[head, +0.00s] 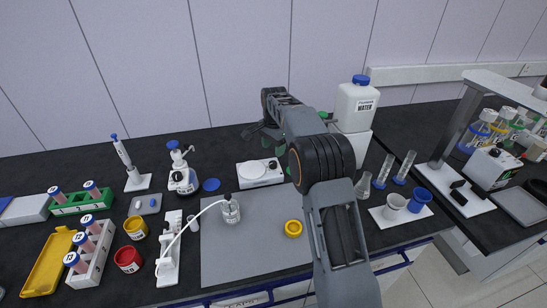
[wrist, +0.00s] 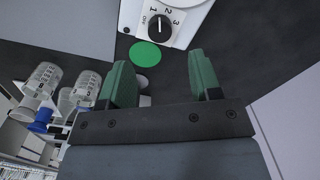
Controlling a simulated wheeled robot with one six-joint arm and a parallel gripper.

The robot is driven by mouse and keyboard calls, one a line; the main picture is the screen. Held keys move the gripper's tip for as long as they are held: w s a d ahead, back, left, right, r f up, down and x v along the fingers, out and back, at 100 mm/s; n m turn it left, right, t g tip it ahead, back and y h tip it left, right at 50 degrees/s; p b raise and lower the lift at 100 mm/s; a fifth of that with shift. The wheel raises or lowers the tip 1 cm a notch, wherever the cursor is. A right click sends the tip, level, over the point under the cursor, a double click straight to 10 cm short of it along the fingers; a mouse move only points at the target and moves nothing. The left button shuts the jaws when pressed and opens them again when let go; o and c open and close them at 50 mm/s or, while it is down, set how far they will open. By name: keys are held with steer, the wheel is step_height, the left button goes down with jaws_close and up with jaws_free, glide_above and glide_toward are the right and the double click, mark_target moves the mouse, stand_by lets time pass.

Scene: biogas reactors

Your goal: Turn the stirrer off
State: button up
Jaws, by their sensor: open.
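The stirrer (head: 259,174) is a white box with a round plate, standing on the dark bench behind the grey mat in the head view. Its corner shows at the top of the wrist view with a black dial knob (wrist: 160,27). Marks reading OFF, 1, 2 and 3 surround the knob; I cannot tell surely which mark it points at. My gripper (wrist: 160,70) is open and empty, its two green fingers apart from the knob, which lies beyond the fingertips.
A green disc (wrist: 145,54) lies beside the stirrer. A white water canister (head: 356,105) stands to the right, partly behind my arm. A blue-capped bottle (head: 184,178) stands to the left. The grey mat (head: 255,255) has bare room in front.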

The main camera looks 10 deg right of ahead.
mark_target(273, 163)
step_height(273, 163, up, 7)
steer(key=shift+f+p, duration=0.2)
steer(key=shift+p, duration=0.1)
steer(key=shift+f, duration=0.1)
step_height(273, 163, down, 14)
steer(key=m+b, duration=0.1)
steer(key=b, duration=0.1)
steer(key=m+b, duration=0.2)
steer(key=shift+a+r+m+b, duration=0.2)
steer(key=shift+m+b, duration=0.1)
steer(key=shift+b, duration=0.1)
stand_by(0.4)
